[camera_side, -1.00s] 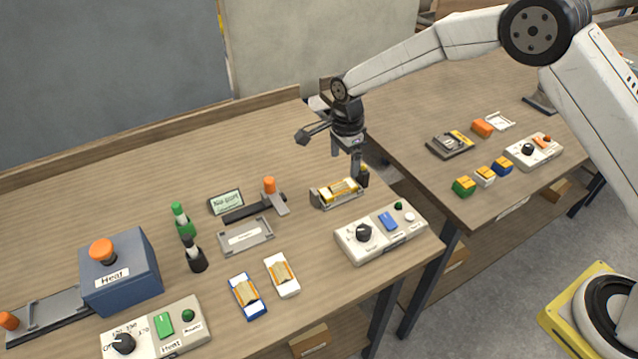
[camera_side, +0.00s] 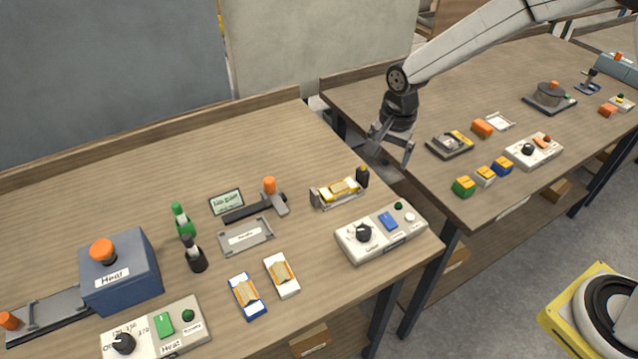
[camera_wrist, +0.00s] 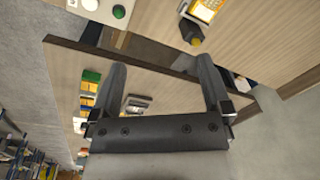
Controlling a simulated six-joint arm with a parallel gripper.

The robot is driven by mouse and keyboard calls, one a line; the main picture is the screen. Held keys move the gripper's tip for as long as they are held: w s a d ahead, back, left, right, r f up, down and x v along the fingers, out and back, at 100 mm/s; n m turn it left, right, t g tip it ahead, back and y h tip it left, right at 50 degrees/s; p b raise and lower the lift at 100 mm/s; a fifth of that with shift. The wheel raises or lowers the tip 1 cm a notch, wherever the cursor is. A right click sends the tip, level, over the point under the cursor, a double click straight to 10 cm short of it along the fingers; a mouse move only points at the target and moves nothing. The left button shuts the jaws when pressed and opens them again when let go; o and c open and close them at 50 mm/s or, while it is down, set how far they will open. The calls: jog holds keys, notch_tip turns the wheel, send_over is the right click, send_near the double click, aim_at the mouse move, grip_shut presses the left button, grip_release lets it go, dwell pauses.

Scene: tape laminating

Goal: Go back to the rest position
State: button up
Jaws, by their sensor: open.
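My gripper (camera_side: 390,152) is open and empty. In the side view it hangs over the gap between the two tables, near the left edge of the right table (camera_side: 370,95). In the wrist view my gripper (camera_wrist: 160,85) shows two spread dark fingers with nothing between them. A small tray holding a yellow-topped piece (camera_side: 340,190) stands on the left table, to the left of and below my gripper. A dark knob (camera_side: 362,176) is at its right end. The tray's yellow device (camera_wrist: 205,10) also shows at the top of the wrist view.
The left table (camera_side: 110,185) carries a blue Heat press (camera_side: 120,272), green and black bottles, and a control box (camera_side: 380,233). On the right table, a grey device (camera_side: 450,144), an orange block (camera_side: 482,128) and small coloured blocks (camera_side: 485,176) lie right of my gripper.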

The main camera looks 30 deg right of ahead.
jog(key=s+d+r+n, duration=0.1)
jog(key=s+d+n, duration=0.2)
jog(key=s, duration=0.6)
jog(key=s+d+r+n+t, duration=0.1)
jog(key=s+d+n, duration=0.2)
jog(key=s+n, duration=0.5)
jog(key=shift+s+r+t, duration=0.15)
jog(key=shift+s+t, duration=0.15)
jog(key=shift+s, duration=0.2)
